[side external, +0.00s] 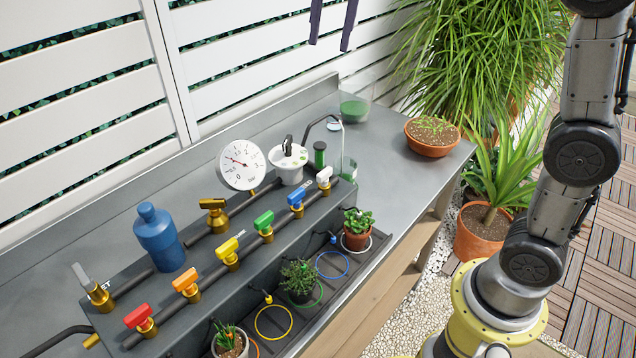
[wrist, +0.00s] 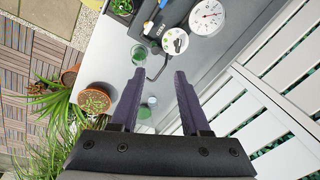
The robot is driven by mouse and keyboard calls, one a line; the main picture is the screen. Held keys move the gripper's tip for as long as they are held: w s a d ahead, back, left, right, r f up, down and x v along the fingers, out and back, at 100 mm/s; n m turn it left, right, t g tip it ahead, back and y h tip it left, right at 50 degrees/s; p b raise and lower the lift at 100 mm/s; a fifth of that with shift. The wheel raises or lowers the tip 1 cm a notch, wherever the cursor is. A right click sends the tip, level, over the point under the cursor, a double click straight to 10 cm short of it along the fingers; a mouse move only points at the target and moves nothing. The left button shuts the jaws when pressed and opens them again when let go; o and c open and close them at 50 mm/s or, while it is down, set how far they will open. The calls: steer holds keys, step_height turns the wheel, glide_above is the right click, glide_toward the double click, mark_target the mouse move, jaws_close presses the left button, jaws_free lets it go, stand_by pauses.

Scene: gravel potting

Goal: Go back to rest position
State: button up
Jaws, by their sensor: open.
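My gripper shows at the top of the side external view (side external: 333,42), only its two dark purple fingers in the frame. They hang apart above the back of the bench, in front of the white slatted fence. In the wrist view my gripper (wrist: 158,72) points down over the bench with its two fingers spread and nothing between them. Green-tinted glass vessels (side external: 354,108) stand on the bench below, clear of the fingers. The wrist view also shows glassware near the left finger.
The grey bench (side external: 400,185) carries a pressure gauge (side external: 242,165), a blue bottle (side external: 158,238), a white pot (side external: 288,163) and a row of coloured valves (side external: 228,252). Potted plants stand in coloured rings at the front. A terracotta bowl (side external: 432,138) sits at the right end.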

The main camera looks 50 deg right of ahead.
steer(key=s+d+f+n+t, duration=0.1)
steer(key=s+f+n, duration=0.1)
steer(key=s, duration=0.6)
steer(key=s+d+f+n+t, duration=0.1)
steer(key=s+n, duration=0.1)
steer(key=s, duration=0.6)
steer(key=s+f+n+t, duration=0.1)
steer(key=s+f+n, duration=0.2)
steer(key=f, duration=0.3)
steer(key=s+f+n, duration=0.3)
steer(key=f+n, duration=0.2)
steer(key=f, duration=0.2)
steer(key=shift+d+f+t, duration=0.2)
steer(key=shift+d+t, duration=0.2)
steer(key=shift+s, duration=0.1)
